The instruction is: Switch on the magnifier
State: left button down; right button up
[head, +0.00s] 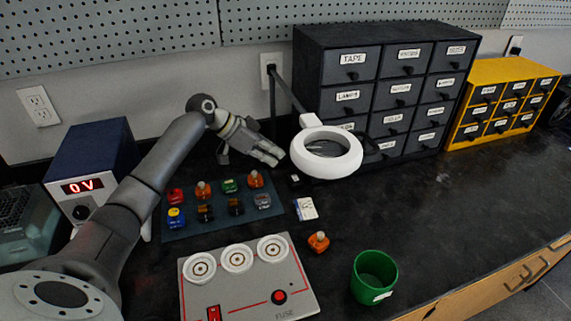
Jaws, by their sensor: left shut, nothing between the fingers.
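The magnifier (335,170) is a white ring around a lens, on a jointed arm that rises from the back of the bench by the wall. Its ring hangs in front of the black drawer cabinet. I cannot tell whether its lamp is lit. My left gripper (275,156) is just left of the ring, with a small gap showing between them in the picture. Its fingers are shut and empty, pointing right toward the ring. No switch on the magnifier is clearly visible. My right gripper is not in view.
A black drawer cabinet (377,88) and a yellow one (478,105) stand at the back. A mat (185,229) holds several small parts. A grey fuse panel (240,283), orange part (318,241) and green cup (374,277) are in front. The power supply (92,170) reads 0 V. The right bench is clear.

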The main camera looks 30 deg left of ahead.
pick_arm(q)
jog(key=shift+v, duration=2.15)
jog(key=r+p, duration=0.1)
jog(key=p, duration=0.1)
jog(key=d+r+p, duration=0.1)
jog(key=p, duration=0.2)
jog(key=r+p, duration=0.1)
jog(key=p, duration=0.2)
jog(key=shift+w+d+r, duration=0.1)
jog(key=shift+w+d, duration=0.15)
jog(key=shift+w, duration=0.1)
